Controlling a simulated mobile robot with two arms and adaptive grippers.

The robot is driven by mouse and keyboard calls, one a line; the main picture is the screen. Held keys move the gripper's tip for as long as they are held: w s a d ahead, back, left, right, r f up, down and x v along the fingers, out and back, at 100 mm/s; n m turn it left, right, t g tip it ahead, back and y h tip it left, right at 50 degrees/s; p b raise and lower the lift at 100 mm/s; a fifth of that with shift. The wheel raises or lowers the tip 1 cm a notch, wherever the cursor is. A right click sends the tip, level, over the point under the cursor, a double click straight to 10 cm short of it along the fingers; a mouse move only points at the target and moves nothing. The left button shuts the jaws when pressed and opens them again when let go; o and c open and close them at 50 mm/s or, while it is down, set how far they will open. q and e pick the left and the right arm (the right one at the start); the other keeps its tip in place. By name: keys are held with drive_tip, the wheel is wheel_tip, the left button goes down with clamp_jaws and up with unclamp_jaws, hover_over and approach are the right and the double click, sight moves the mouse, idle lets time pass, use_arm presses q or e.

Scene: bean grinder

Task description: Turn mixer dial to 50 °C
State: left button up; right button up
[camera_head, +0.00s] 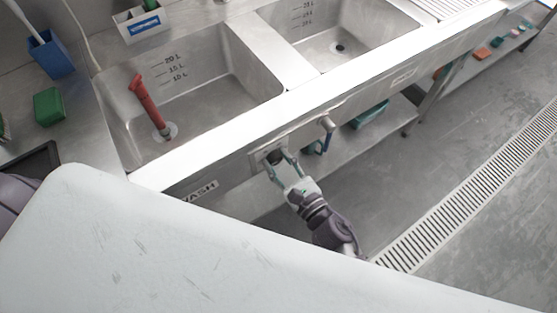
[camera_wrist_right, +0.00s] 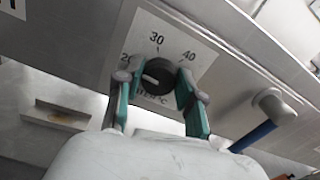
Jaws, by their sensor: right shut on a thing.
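The mixer dial (camera_wrist_right: 157,73) is a round black knob on a white scale plate (camera_wrist_right: 198,52) on the front of the steel sink unit. The numbers 20, 30 and 40 show in the right wrist view; the lower scale is partly covered, and I cannot read a 50. The knob's white mark points left, to just below the 20. My right gripper (camera_wrist_right: 156,88) has its green fingers on either side of the knob, shut on it. In the head view the dial (camera_head: 276,156) and right gripper (camera_head: 280,167) show small. My left gripper is not in view.
A grey tap-like fitting with a blue handle (camera_wrist_right: 253,137) sits close right of the dial. Two steel basins (camera_head: 190,95) lie above the panel; a red pipe (camera_head: 148,103) stands in the left one. A lower shelf (camera_head: 385,125) runs underneath. The floor (camera_head: 440,160) is open at right.

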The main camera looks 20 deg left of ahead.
drive_tip(key=m, duration=1)
drive_tip(key=shift+w+p, duration=0.1)
drive_tip(key=shift+p, duration=0.3)
drive_tip(key=m+p, duration=0.1)
drive_tip(key=m, duration=0.3)
drive_tip(key=shift+d+f+m, duration=0.1)
drive_tip(key=shift+m, duration=0.2)
drive_tip(key=m+p, duration=0.1)
drive_tip(key=m, duration=0.3)
drive_tip(key=m+p, duration=0.1)
drive_tip(key=m, duration=0.4)
drive_tip(key=shift+f, duration=0.15)
drive_tip(key=m+p, duration=0.1)
drive_tip(key=m, duration=0.3)
drive_tip(key=m+p, duration=0.1)
drive_tip(key=m, duration=0.3)
drive_tip(key=shift+f, duration=0.1)
drive_tip(key=shift+m, duration=1.9)
